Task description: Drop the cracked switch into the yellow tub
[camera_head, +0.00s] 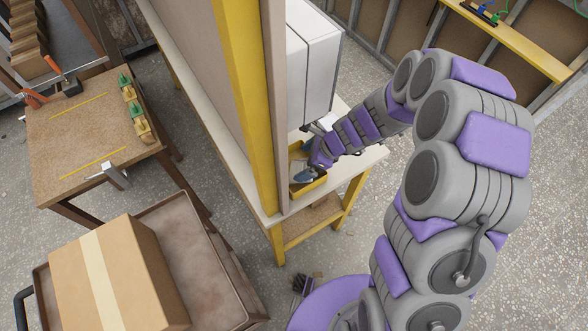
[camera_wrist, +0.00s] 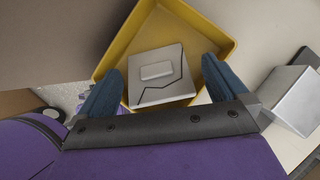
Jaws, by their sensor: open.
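The cracked switch (camera_wrist: 150,92), a pale grey square plate with a raised rocker and a dark jagged crack, shows inside the outline of the yellow tub (camera_wrist: 205,22) in the wrist view. It appears to lie flat in the tub, close to the near side. My gripper (camera_wrist: 162,66) is open, its blue fingers on either side of the switch with visible gaps. In the head view my gripper (camera_head: 304,173) is down at the yellow tub (camera_head: 309,189) on the pale bench. The switch cannot be made out there.
A yellow post (camera_head: 248,95) and panel stand left of the tub. A white cabinet (camera_head: 312,55) hangs behind it. A grey metal block (camera_wrist: 290,97) sits right of the tub in the wrist view. A cardboard box (camera_head: 115,280) stands on a cart at lower left.

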